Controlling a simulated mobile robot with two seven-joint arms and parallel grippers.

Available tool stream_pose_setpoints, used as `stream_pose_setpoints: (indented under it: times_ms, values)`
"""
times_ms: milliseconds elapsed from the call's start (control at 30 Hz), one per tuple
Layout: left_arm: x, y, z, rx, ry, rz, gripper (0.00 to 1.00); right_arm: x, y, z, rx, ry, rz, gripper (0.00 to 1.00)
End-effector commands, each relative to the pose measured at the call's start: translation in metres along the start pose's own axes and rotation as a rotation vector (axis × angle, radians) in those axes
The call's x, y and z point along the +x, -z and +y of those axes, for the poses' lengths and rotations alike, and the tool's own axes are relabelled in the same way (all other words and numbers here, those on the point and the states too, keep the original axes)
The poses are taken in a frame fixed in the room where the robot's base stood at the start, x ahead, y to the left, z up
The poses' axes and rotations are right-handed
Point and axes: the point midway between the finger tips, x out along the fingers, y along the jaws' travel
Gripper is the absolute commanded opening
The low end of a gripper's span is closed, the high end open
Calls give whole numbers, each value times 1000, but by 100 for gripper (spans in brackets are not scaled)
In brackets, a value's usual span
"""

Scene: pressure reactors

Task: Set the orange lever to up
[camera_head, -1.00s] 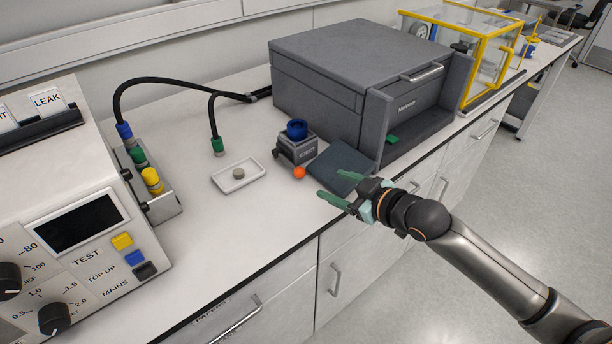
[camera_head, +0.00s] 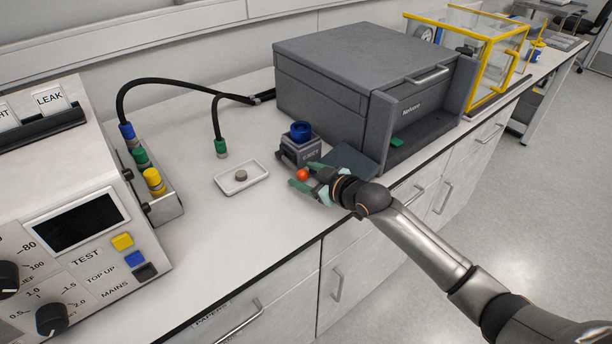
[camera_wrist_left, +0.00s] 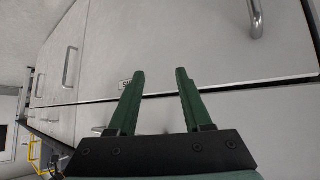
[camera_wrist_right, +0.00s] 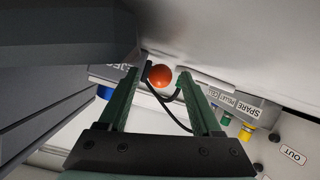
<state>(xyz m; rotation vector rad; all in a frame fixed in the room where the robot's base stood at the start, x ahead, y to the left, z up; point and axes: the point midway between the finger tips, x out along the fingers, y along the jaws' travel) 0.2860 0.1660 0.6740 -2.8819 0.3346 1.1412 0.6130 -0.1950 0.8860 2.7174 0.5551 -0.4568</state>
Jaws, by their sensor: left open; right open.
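The orange lever shows as a round orange knob (camera_head: 302,175) at the front of a small grey block with a blue top (camera_head: 300,132) on the bench. My right gripper (camera_head: 304,178) is open, with its green fingers on either side of the knob in the head view. In the right wrist view the knob (camera_wrist_right: 160,76) sits between the fingertips, closer to the left finger; I cannot tell if it touches. The lever's arm is mostly hidden. My left gripper (camera_wrist_left: 158,72) is open and empty, facing the white cabinet fronts in the left wrist view; it is outside the head view.
A large grey box (camera_head: 365,70) stands behind and right of the block, with a dark flat plate (camera_head: 345,160) beside it. A small white tray (camera_head: 241,178) lies left. A control panel (camera_head: 90,240) fills the left.

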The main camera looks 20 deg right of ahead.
Motion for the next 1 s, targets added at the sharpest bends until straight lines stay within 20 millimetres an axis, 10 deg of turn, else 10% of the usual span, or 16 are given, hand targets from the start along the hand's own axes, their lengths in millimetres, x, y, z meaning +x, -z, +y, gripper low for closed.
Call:
stream_pose_setpoints:
  times_ms: [233,800,1000]
  values:
    - [0,2,0,0,-1,4,50,0,0,0,0,0,0,65]
    - [0,3,1,1,-2,9,50,0,0,0,0,0,-1,0]
    - [0,3,1,1,-2,9,50,0,0,0,0,0,-1,0]
